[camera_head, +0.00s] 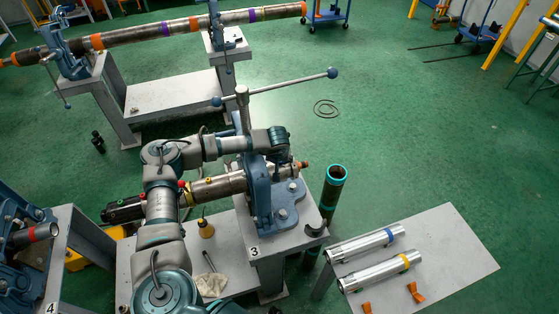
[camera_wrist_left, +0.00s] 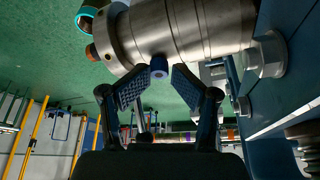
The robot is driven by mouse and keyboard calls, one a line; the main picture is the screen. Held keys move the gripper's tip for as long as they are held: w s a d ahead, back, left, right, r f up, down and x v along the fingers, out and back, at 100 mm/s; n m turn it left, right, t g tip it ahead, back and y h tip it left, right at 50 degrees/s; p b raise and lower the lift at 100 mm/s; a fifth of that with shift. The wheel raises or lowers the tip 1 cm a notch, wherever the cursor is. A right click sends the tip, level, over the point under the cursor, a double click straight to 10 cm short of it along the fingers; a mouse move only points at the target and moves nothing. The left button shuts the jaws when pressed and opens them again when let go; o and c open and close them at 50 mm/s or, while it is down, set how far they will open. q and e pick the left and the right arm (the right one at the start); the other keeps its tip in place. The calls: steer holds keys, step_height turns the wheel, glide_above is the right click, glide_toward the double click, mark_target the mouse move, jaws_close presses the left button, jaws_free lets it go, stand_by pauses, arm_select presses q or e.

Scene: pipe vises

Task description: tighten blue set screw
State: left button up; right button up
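A small blue set screw (camera_wrist_left: 159,66) sticks out from the underside of a metal collar at the pipe's end (camera_wrist_left: 125,38) in the left wrist view. My left gripper (camera_wrist_left: 156,86) is open, with one finger pad on each side of the screw. The fingertips look apart from the screw. In the head view my left arm reaches over the pipe (camera_head: 218,186), which is held in the blue vise (camera_head: 262,195). The left fingers are hidden there behind the vise and pipe, and the screw cannot be made out. My right gripper is not in view.
The vise handle (camera_head: 280,87) spans above the arm. A dark pipe (camera_head: 333,190) stands upright right of the stand. A low grey table (camera_head: 450,262) holds two silver pipes (camera_head: 365,244) and orange clamps. Another bench holds a long pipe (camera_head: 185,27) at the back. Green floor is open at right.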

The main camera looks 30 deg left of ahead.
arm_select(q)
steer(key=shift+d+r, duration=0.1)
stand_by(0.3)
steer(key=v, duration=1.1)
steer(key=shift+s+r, duration=0.2)
steer(key=shift+r, duration=0.15)
steer(key=shift+d, duration=0.1)
